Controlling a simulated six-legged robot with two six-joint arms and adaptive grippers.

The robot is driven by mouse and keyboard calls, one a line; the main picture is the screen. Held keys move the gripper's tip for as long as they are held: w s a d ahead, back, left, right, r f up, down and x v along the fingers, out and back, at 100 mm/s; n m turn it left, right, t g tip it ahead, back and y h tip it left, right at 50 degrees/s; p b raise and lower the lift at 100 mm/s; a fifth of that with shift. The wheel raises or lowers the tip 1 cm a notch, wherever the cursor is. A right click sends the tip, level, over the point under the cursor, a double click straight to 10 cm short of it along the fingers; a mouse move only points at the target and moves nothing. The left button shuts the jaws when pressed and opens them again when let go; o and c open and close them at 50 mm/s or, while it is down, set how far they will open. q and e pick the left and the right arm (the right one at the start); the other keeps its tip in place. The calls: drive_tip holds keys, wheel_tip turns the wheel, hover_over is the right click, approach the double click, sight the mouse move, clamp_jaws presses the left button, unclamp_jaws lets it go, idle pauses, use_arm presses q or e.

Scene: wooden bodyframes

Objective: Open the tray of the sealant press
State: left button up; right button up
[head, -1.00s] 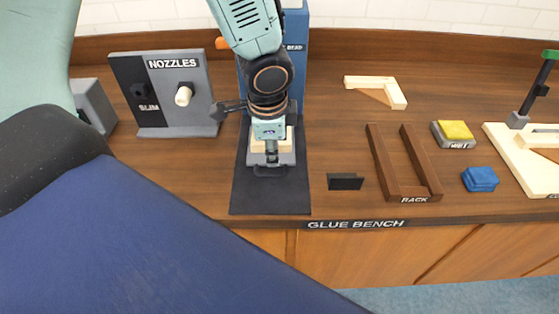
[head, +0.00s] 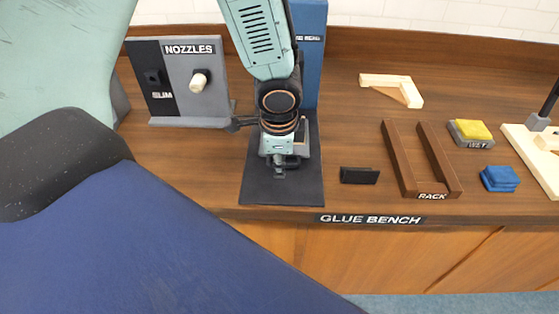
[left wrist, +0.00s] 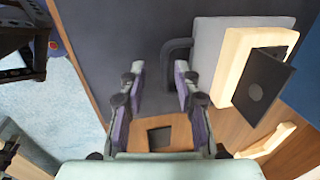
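The sealant press is a blue column (head: 310,60) at the back with a dark base plate (head: 258,190) in front. Its grey tray (left wrist: 208,45) lies over the plate with a pale wooden frame (left wrist: 238,62) on it; my gripper partly hides it in the head view. The tray's dark handle (left wrist: 172,50) shows in the left wrist view. My left gripper (left wrist: 160,70) is open, its fingers apart and empty. The handle is close by the right fingertip; I cannot tell whether they touch. In the head view the left gripper (head: 279,170) is at the tray's front. My right gripper is not in view.
A nozzle board (head: 185,80) stands left of the press. A small black piece (head: 360,175), a brown rack (head: 408,165), a blue sponge (head: 499,178) and a yellow-topped block (head: 470,132) lie to the right. A wooden corner piece (head: 395,88) lies behind. The bench's front edge (head: 400,219) is close.

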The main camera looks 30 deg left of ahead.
use_arm(q)
drive_tip(key=shift+w+a+f, duration=0.15)
drive_tip(key=shift+w+f, duration=0.15)
drive_tip(key=shift+w, duration=0.2)
drive_tip(key=shift+c, duration=1.4)
drive_tip(key=shift+s, duration=0.15)
drive_tip(key=shift+c, duration=1.4)
drive_tip(key=shift+s+r, duration=0.25)
clamp_jaws()
drive_tip(key=shift+w, duration=0.1)
drive_tip(key=shift+f, duration=0.2)
